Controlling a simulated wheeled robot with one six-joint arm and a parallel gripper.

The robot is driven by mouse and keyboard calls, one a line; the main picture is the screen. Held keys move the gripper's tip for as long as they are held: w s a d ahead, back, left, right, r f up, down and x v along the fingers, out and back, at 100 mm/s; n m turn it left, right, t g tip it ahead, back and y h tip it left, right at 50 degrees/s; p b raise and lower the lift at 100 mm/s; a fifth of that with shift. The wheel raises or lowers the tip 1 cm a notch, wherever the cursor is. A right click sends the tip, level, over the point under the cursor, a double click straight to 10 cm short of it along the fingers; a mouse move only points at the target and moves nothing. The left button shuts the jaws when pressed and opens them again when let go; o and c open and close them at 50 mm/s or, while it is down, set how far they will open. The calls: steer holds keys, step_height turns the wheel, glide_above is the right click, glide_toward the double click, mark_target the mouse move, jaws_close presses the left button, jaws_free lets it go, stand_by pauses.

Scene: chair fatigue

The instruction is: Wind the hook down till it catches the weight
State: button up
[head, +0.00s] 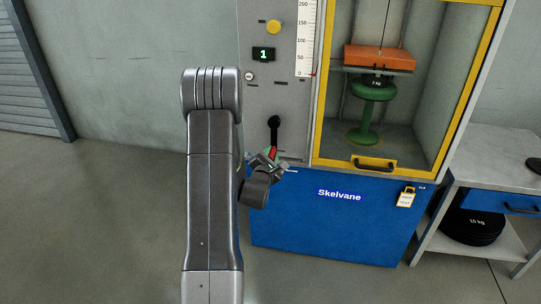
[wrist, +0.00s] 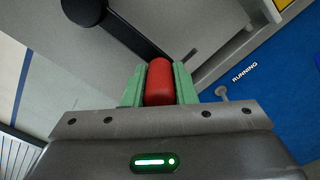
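Inside the yellow-framed cabinet, a thin dark cable (head: 386,25) runs down to an orange block (head: 380,57) above a grey plate. Just below is a small black weight (head: 377,81) with a kg label, at the top of a green stool (head: 366,125). The hook cannot be made out, nor whether it touches the weight. A black crank (head: 274,130) on the grey panel points down; its arm also shows in the wrist view (wrist: 125,33). My gripper (head: 268,160) has its green fingers shut around the crank's red handle (wrist: 160,82).
The panel has a yellow knob (head: 274,27), a display (head: 263,54) reading 1, and a scale (head: 306,40). The cabinet door has a black handle (head: 375,164). A side bench (head: 495,155) holds black discs underneath.

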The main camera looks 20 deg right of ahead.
steer(key=o, duration=0.4)
steer(key=shift+s+d+f, duration=0.15)
steer(key=shift+s+f, duration=0.05)
steer(key=shift+o, duration=0.2)
steer(key=shift+r, duration=0.1)
steer(key=v, duration=1.4)
steer(key=shift+p, duration=0.4)
steer(key=shift+w, duration=0.2)
steer(key=x, duration=1.3)
steer(key=shift+w+d+b, duration=0.2)
steer(key=shift+w+b, duration=0.15)
steer(key=shift+b, duration=0.05)
steer(key=shift+r, duration=0.1)
steer(key=shift+a, duration=0.1)
